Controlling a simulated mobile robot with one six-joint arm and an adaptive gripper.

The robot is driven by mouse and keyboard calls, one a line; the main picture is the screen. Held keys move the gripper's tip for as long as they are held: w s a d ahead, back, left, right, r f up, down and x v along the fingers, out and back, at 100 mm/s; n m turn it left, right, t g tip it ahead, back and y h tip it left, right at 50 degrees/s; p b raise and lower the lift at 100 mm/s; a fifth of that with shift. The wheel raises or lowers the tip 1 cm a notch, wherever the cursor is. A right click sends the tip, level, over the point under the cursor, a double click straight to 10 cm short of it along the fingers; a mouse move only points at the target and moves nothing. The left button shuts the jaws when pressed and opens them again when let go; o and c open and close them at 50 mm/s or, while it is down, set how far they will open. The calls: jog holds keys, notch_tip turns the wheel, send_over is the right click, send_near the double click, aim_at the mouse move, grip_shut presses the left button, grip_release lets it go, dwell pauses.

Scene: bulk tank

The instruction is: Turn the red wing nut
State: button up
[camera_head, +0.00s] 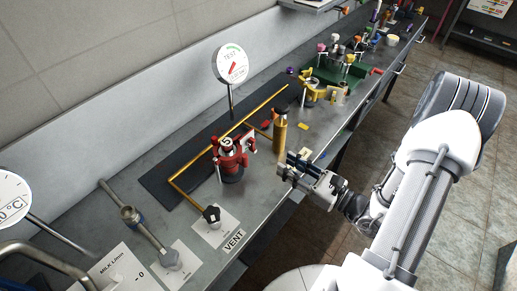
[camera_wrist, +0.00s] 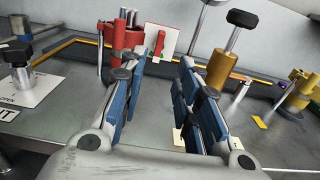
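My gripper (camera_head: 290,166) is over the front edge of the bench, in front of the brass cylinder. In the wrist view my gripper (camera_wrist: 158,78) is open, with its two blue-padded fingers apart and nothing between them. A red fixture (camera_head: 231,158) stands on the bench to the left of my gripper; it also shows at the upper left of the wrist view (camera_wrist: 125,40). A small upright red piece (camera_wrist: 159,42) shows before a white plate, beyond the fingertips. I cannot tell for sure which red part is the wing nut. My gripper touches none of them.
A brass cylinder with a dark knob (camera_head: 280,132) stands close beyond my gripper. A brass pipe (camera_head: 215,145) and a dial gauge (camera_head: 231,65) are behind. A black-knobbed valve (camera_head: 212,213) stands by the VENT label. Yellow clamps (camera_head: 318,92) are farther right.

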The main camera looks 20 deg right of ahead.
aim_at(255, 145)
jog(key=b+x, duration=0.2)
jog(key=x, duration=0.9)
jog(key=shift+w+a, duration=0.15)
jog(key=shift+w, duration=0.05)
grip_shut()
